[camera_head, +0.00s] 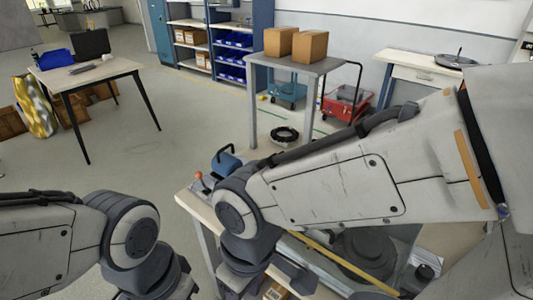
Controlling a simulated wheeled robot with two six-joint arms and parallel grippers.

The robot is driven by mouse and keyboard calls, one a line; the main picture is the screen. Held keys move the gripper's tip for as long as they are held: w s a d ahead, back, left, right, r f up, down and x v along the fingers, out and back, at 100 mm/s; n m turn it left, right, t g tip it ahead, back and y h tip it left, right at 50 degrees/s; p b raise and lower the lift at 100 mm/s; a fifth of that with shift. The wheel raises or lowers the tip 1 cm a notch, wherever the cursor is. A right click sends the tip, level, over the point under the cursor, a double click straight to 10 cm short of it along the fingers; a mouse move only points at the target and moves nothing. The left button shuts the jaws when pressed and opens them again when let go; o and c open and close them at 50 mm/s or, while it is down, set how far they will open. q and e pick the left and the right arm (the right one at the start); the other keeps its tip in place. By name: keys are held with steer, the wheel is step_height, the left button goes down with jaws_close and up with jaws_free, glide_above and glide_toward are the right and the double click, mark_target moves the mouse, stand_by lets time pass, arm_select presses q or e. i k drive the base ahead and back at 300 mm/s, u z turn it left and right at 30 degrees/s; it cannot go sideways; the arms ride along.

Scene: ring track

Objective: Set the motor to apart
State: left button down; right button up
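I cannot pick out the motor with certainty. A blue and dark-grey machine part (225,160) stands at the back left corner of the workbench (188,200), partly hidden by my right arm. A large dark round piece (372,252) sits on the same bench below my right forearm, also partly hidden. My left arm comes in at the lower left, and its wrist runs out of the bottom of the picture. My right arm reaches across the bench from the right, its wrist near the bench's front left. The fingers of both grippers do not show.
An orange-knobbed lever (199,176) stands at the bench's left corner. A table (88,77) stands far left. The floor between is clear.

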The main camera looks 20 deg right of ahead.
mark_target(223, 164)
steer(key=z, duration=0.2)
steer(key=k, duration=0.5)
steer(key=u, duration=0.75)
steer(key=i, duration=0.7)
steer(key=z, duration=1.4)
steer(key=i, duration=0.5)
steer(key=u, duration=0.05)
